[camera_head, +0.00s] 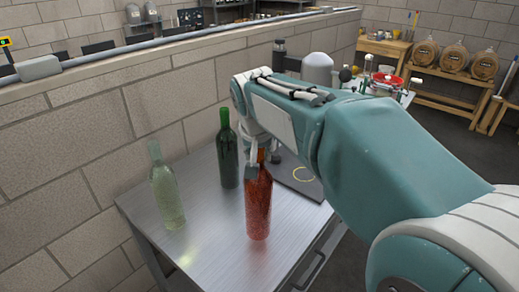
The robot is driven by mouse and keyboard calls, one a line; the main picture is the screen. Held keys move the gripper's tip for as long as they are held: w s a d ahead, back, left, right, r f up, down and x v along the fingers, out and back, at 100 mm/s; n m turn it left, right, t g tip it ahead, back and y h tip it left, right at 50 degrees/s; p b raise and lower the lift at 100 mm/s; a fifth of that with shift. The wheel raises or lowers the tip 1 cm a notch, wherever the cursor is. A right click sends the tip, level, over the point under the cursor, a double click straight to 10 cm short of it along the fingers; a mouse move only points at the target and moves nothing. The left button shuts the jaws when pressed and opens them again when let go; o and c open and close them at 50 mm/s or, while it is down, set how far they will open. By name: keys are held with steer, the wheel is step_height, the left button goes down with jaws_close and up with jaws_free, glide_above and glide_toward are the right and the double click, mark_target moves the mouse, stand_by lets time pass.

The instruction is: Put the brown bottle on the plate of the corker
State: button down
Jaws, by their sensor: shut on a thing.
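The brown bottle (258,212) looks reddish-brown and stands upright at the front of the metal table. My gripper (262,165) comes down from above and is shut on its upper part, partly covering the neck. I cannot tell whether the bottle's base touches the table. A dark flat plate (290,174) with a yellow ring on it lies behind and to the right of the bottle. It may be the corker's plate. My arm hides part of it, and I cannot make out the rest of the corker.
A dark green bottle (228,160) stands just behind and left of the brown one. A pale clear-green bottle (166,193) stands further left. The metal table (205,240) is bare at front left. A block wall (90,135) runs behind it. Barrels (454,57) sit far right.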

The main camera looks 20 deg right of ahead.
mark_target(258, 193)
steer(key=shift+w+f, duration=0.2)
steer(key=shift+f, duration=1.4)
steer(key=shift+c, duration=1.7)
jaws_free()
steer(key=shift+f, duration=0.2)
